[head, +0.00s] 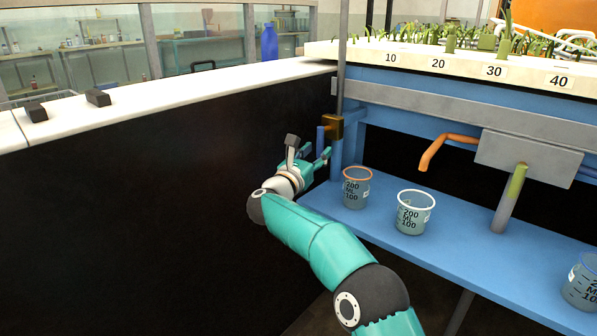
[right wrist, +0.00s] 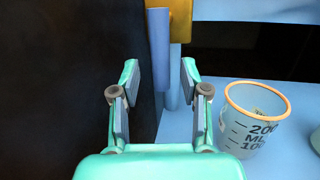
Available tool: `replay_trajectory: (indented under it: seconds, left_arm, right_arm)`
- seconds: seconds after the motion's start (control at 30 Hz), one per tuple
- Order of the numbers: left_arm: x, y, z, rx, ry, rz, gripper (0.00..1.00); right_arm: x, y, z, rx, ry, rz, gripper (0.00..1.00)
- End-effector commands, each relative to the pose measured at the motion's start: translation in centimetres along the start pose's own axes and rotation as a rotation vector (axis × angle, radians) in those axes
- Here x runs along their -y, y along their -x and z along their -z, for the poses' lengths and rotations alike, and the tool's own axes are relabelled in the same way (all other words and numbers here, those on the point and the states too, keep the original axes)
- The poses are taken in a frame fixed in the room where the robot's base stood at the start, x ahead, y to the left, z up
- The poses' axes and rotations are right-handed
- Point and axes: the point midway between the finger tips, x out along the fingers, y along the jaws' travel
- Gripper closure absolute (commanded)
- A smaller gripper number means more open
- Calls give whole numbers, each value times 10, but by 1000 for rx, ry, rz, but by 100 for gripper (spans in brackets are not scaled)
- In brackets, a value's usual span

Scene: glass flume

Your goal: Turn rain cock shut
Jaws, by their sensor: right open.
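The rain cock has a brass body (head: 333,127) on a thin vertical pipe (head: 342,60) at the corner of the blue frame. Its blue lever (head: 320,138) hangs down beside the body. In the right wrist view the lever (right wrist: 159,50) hangs upright, with the brass body (right wrist: 181,22) at its upper right. My right gripper (head: 309,150) is open just in front of the lever. In the right wrist view the lever's lower end shows between and beyond the open fingertips (right wrist: 160,75); I cannot tell whether either finger touches it. My left gripper is not in view.
An orange-rimmed beaker (head: 356,190) stands on the blue shelf (head: 465,255) close right of the gripper. A white-rimmed beaker (head: 413,216) and another beaker (head: 579,287) stand further right. An orange spout (head: 445,142) hangs above. A black panel (head: 150,190) bounds the left.

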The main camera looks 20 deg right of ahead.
Motion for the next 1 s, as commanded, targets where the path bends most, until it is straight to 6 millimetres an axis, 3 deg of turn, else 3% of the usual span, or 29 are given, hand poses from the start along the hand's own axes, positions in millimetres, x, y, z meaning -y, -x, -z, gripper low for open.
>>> replay_trajectory:
  seconds: [0.3,0.5,1.0]
  left_arm:
    - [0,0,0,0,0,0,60]
    - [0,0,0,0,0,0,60]
    - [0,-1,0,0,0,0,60]
  right_arm:
    - [-2,62,1,-2,1,-5,55]
    - [-2,89,2,-2,0,-5,55]
    - [-1,96,2,-3,0,-1,55]
